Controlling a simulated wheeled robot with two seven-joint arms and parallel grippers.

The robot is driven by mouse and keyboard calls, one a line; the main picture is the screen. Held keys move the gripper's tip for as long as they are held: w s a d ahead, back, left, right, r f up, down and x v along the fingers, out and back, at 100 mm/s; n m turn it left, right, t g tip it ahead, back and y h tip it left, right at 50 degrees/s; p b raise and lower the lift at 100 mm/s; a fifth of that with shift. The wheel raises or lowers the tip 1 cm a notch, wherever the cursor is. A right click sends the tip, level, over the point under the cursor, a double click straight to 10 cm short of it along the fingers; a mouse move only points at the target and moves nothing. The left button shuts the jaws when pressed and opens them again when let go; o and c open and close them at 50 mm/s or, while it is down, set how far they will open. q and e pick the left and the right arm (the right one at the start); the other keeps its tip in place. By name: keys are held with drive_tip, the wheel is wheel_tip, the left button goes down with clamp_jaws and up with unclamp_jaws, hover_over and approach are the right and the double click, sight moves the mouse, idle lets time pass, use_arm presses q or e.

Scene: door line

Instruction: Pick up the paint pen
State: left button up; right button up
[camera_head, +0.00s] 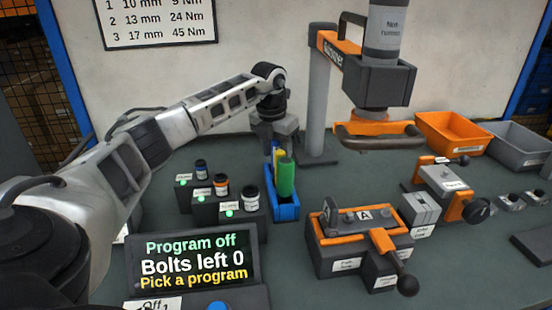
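A blue holder (284,212) stands in the middle of the table. A thick green upright item (286,176) and a slimmer yellow one (278,158) stand in it. Which of them is the paint pen I cannot tell for sure. My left arm reaches in from the left, and my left gripper (274,142) points down at the rear of the holder, just behind the yellow item. Its fingertips are partly hidden behind the items, so I cannot tell whether it is open or touching anything. My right gripper is out of view.
Small jars (221,185) sit on dark stands left of the holder. A status screen (195,262) is in front. Orange (452,132) and grey bins are at the back right.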

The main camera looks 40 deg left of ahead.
use_arm(q)
clamp_jaws()
